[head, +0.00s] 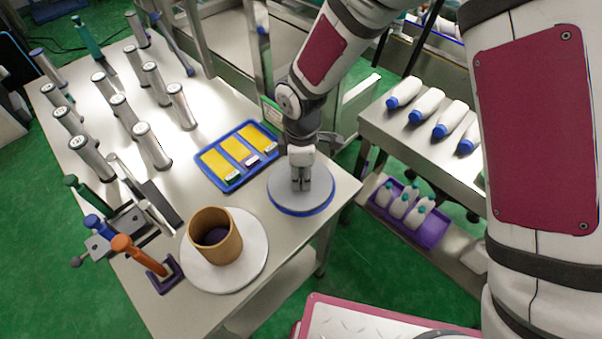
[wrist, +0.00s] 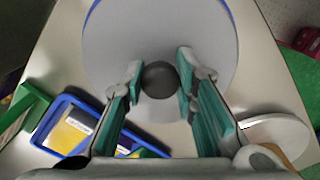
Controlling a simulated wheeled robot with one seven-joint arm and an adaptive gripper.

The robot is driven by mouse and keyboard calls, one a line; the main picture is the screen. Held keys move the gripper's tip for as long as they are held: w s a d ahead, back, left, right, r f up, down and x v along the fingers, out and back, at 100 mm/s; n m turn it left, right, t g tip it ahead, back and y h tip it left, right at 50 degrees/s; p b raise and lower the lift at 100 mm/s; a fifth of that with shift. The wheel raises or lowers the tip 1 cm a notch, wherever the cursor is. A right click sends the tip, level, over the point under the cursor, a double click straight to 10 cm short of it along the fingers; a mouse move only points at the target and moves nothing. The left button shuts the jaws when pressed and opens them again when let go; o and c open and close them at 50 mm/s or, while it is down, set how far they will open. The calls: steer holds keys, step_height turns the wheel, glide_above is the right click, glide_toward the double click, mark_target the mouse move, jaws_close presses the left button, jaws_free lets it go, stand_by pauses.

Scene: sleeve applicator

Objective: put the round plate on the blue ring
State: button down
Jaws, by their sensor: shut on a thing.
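The round plate (head: 281,189) is a light grey disc with a dark round knob (wrist: 160,80) at its middle. My gripper (head: 300,186) points down at the disc's centre and is shut on the knob; in the wrist view its fingers (wrist: 160,78) stand on either side of it. The blue ring (head: 306,212) shows as a thin curved edge under the near side of the plate, and at the plate's upper edges in the wrist view (wrist: 232,14). The plate hides the rest of the ring. I cannot tell whether the plate touches the ring or hovers just above it.
A blue tray (head: 229,187) with yellow compartments lies close to the plate's left. A white disc (head: 254,273) bearing a tan hollow cylinder (head: 226,246) stands at the near left. Several metal cylinders (head: 152,146) and a tool rack (head: 128,222) fill the table's left. The table's right edge is close.

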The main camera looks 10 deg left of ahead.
mark_target(301, 174)
steer(key=shift+f, duration=0.25)
steer(key=c, duration=1.3)
jaws_free()
step_height(301, 174, up, 12)
steer(key=shift+r, duration=0.15)
